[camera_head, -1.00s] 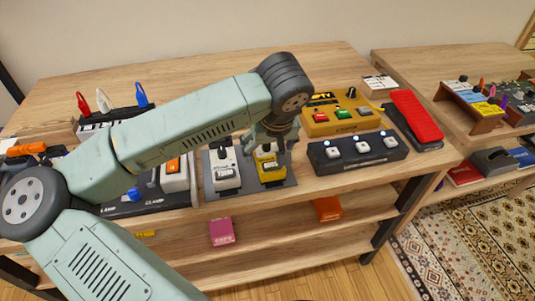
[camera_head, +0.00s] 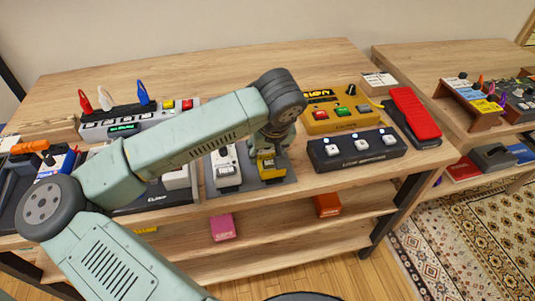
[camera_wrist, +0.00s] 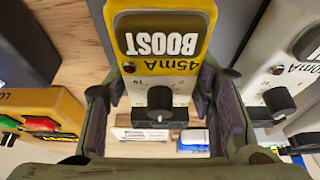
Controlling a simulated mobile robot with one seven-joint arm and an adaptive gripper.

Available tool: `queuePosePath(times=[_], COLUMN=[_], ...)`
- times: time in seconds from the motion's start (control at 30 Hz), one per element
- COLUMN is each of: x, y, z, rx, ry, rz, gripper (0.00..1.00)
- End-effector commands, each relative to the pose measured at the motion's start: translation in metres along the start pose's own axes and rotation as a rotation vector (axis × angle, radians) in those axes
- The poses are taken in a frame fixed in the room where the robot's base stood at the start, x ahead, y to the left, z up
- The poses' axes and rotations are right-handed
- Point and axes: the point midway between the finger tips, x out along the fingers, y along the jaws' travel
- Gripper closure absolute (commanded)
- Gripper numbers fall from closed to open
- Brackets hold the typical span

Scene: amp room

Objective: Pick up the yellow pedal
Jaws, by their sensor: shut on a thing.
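The yellow pedal (camera_head: 271,171) is at the right part of a flat grey board (camera_head: 246,190) near the table's front edge. In the wrist view the yellow pedal (camera_wrist: 205,11) shows a "BOOST" label, "45mA" lettering and a black knob. My gripper (camera_head: 271,146) is over it from above, with its fingers along both sides. In the wrist view my gripper (camera_wrist: 161,104) is shut on the pedal. The fingers hide part of it in the head view. I cannot tell whether it is clear of the board.
A white pedal (camera_head: 225,165) stands close on the left. A black three-switch pedal (camera_head: 358,149) and a larger yellow unit (camera_head: 342,116) are on the right. A red pedal (camera_head: 414,114) is farther right. The table (camera_head: 200,75) is bare at the back.

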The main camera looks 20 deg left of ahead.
Motion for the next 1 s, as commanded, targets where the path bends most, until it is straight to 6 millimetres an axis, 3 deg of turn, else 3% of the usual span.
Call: queuePosePath(times=[0.53,1.0], x=[-0.001,-0.011], y=[0.000,0.000], z=[-0.001,-0.006], rx=[0.000,0.000], ry=[0.002,0.004], rz=[0.000,-0.002], gripper=[0.95,0.95])
